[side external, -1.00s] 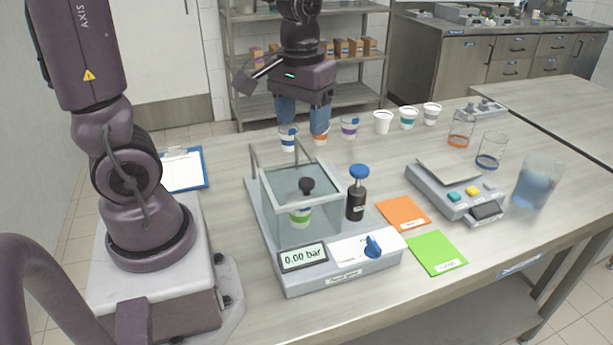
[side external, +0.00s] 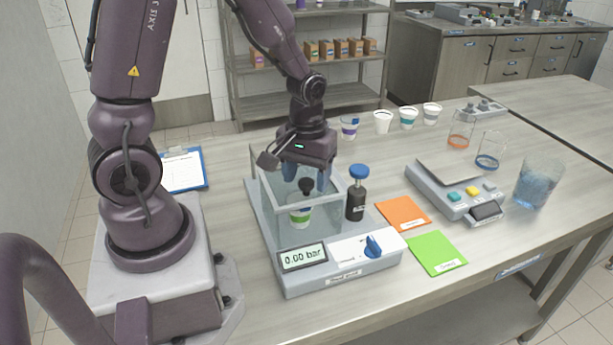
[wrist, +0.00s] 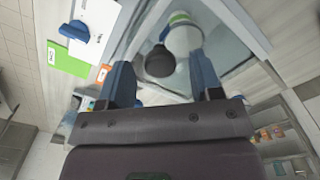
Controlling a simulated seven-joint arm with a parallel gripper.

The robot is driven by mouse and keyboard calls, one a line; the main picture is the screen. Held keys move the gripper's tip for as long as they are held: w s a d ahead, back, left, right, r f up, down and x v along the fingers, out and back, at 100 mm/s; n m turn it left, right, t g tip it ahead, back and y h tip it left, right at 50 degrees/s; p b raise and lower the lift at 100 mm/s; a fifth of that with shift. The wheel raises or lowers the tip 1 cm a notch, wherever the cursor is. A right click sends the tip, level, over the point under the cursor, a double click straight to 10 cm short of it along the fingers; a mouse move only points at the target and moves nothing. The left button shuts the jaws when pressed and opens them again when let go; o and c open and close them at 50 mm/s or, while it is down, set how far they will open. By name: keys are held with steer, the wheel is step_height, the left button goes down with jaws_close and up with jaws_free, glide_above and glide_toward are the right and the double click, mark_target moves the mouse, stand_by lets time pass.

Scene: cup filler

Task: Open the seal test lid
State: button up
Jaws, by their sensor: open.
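The seal test station stands on the table with a clear chamber (side external: 275,220) and a display (side external: 303,257) reading 0.00 bar. Its clear lid lies over the chamber, with a black knob (side external: 306,185) on top; the knob also shows in the wrist view (wrist: 160,62). A white cup with a green band (side external: 300,215) stands inside the chamber. My gripper (side external: 306,180) is open above the lid, its blue fingers pointing down. In the wrist view the knob sits between the open fingers (wrist: 163,75); whether they touch it is unclear.
A black bottle with a blue cap (side external: 356,195) stands close right of the chamber. A blue dial (side external: 373,246) is on the station's front. Orange (side external: 403,213) and green (side external: 437,253) cards and a scale (side external: 455,190) are farther right. Several cups stand behind.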

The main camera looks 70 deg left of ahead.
steer(key=shift+f, duration=0.3)
jaws_close()
steer(key=a, duration=1.2)
jaws_free()
steer(key=shift+r, duration=0.1)
